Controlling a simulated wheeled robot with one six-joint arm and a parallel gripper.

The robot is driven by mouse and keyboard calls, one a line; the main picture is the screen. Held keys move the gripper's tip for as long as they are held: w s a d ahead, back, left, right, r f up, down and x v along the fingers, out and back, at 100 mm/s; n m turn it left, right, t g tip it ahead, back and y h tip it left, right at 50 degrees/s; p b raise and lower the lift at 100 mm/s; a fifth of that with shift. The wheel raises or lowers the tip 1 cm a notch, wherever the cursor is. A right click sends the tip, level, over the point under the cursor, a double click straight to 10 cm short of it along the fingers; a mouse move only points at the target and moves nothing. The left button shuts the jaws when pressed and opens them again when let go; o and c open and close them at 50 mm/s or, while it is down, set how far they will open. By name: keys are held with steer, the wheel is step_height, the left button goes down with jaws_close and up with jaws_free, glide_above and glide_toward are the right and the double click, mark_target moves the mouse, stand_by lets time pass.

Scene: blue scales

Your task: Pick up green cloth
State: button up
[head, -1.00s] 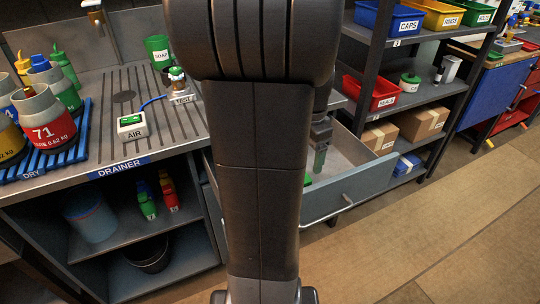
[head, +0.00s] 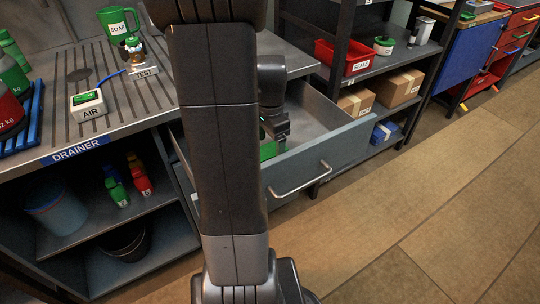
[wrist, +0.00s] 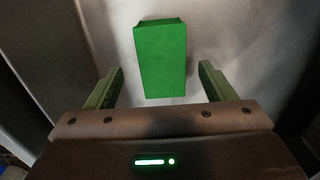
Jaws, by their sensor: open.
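The green cloth (wrist: 161,62) is a plain green folded block lying on the pale floor of the open drawer. In the wrist view it lies ahead of my gripper (wrist: 161,80), lined up between the two green-padded fingers. The fingers are open and empty, with a gap on each side of the cloth. In the head view my gripper reaches down into the drawer, its fingertips mostly hidden. Part of the green cloth (head: 268,150) shows there beside my arm, which hides the rest.
The grey drawer front (head: 330,160) with its bar handle stands close on the near side of my gripper. The drainer counter (head: 150,105) is at left, holding the AIR box (head: 89,106). A shelf with a red bin (head: 343,57) and cardboard boxes stands at right. Floor at lower right is clear.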

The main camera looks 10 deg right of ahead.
mark_target(270, 149)
step_height(270, 149, down, 4)
steer(key=shift+w+r+b, duration=0.15)
steer(key=shift+b, duration=0.2)
steer(key=c, duration=1.1)
steer(key=shift+o, duration=0.2)
steer(key=shift+r, duration=0.1)
